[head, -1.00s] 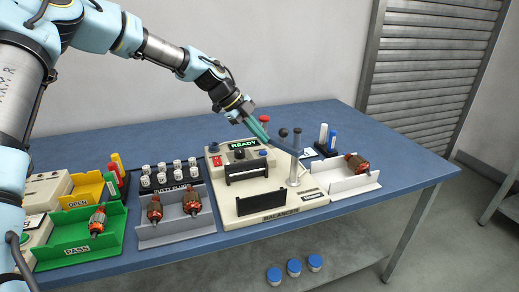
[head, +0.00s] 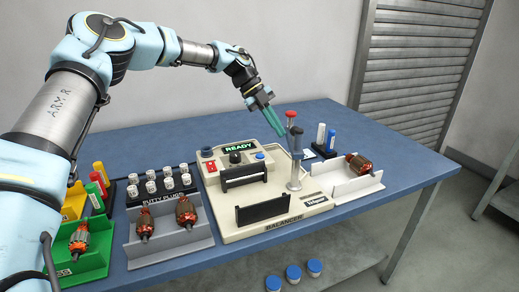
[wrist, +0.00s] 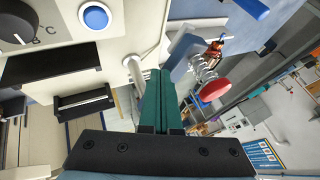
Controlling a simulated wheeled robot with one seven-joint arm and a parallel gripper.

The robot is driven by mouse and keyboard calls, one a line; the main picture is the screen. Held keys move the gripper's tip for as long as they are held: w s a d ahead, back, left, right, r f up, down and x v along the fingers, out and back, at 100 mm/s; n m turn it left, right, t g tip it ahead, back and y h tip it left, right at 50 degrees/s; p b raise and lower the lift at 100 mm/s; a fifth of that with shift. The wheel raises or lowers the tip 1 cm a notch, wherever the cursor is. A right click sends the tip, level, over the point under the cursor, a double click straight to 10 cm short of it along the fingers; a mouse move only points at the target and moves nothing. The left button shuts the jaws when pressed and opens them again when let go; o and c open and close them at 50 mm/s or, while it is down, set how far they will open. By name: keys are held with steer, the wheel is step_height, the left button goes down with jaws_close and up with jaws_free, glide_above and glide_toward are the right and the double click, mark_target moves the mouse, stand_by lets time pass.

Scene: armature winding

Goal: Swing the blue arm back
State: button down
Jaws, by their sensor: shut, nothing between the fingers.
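The balancer (head: 250,205) is a cream machine on the blue table, with a lit READY sign. A metal post (head: 296,175) stands at its right side. The blue arm is at the post's top, beside a dark knob (head: 297,130) and a red knob (head: 290,114). In the wrist view the blue arm (wrist: 181,50) lies just right of my fingertips, and the red knob (wrist: 214,90) shows beside a coil spring. My gripper (head: 280,132) has teal fingers, shut and empty, close to the arm's left side. I cannot tell whether they touch it.
A white tray (head: 338,190) with a copper-wound armature (head: 358,164) is right of the balancer. A grey tray (head: 165,256) with two armatures and a rack of putty plugs (head: 150,200) are left. A green bin (head: 93,262) holds another armature.

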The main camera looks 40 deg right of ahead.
steer(key=shift+s+d+r, duration=0.1)
steer(key=shift+s+d, duration=0.05)
steer(key=shift+d, duration=0.15)
stand_by(0.4)
steer(key=shift+a, duration=0.1)
